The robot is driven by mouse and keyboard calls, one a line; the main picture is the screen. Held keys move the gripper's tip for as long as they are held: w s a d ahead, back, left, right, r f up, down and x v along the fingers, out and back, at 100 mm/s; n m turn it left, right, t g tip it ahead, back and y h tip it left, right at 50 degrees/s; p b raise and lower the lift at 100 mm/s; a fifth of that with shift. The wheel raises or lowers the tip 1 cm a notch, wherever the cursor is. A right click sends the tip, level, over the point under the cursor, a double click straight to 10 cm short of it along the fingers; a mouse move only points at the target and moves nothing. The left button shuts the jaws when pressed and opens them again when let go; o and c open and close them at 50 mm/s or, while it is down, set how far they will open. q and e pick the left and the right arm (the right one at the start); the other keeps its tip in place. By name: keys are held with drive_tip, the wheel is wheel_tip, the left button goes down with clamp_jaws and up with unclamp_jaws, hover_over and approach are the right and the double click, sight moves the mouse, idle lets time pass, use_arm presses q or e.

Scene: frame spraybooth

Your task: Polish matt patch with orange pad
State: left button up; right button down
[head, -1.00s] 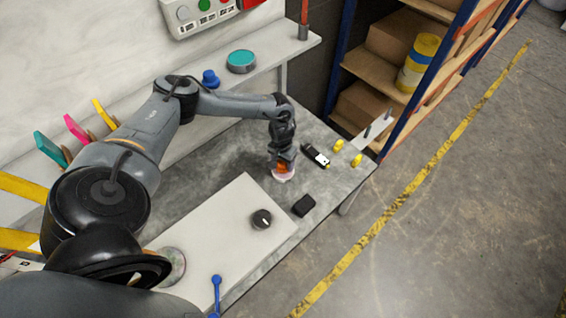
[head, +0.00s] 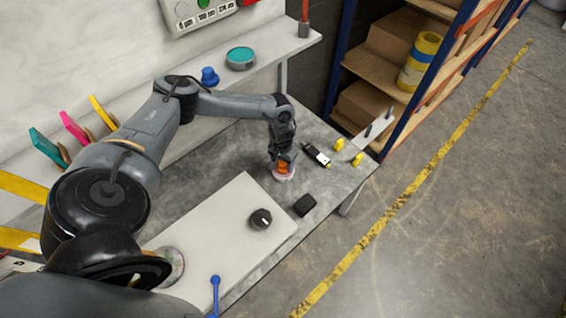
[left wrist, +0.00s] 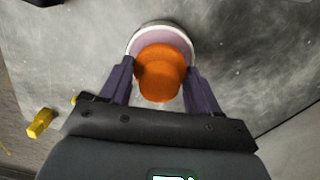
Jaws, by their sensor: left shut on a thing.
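My left gripper (head: 281,163) is shut on the orange pad (left wrist: 162,72). The pad has an orange grip and a pale pink and white round base; its orange grip also shows in the head view (head: 283,168). The grip sits between the two fingers in the left wrist view. The base is down at the grey mottled sheet (head: 240,150), and looks to be touching it. The sheet has darker and lighter areas, and I cannot clearly tell the edge of a matt patch. My right gripper is not in view.
A pale board (head: 205,225) with a black knob (head: 260,218) lies in front. A black block (head: 305,205), a black-and-white device (head: 317,155) and yellow pieces (head: 357,159) are near the pad. Teal, pink and yellow pads (head: 75,127) stand at left. A shelf rack (head: 400,75) stands beyond.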

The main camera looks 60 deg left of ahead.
use_arm(q)
drive_tip(key=shift+f, duration=0.45)
idle(0.4)
idle(0.3)
idle(0.8)
drive_tip(key=shift+f+p, duration=0.1)
drive_tip(key=shift+p, duration=0.2)
idle(0.5)
idle(0.7)
wheel_tip(320, 180, up, 5)
drive_tip(key=p, duration=0.6)
drive_tip(key=shift+f, duration=0.2)
drive_tip(key=shift+r+p, duration=1.25)
drive_tip(key=shift+p, duration=0.3)
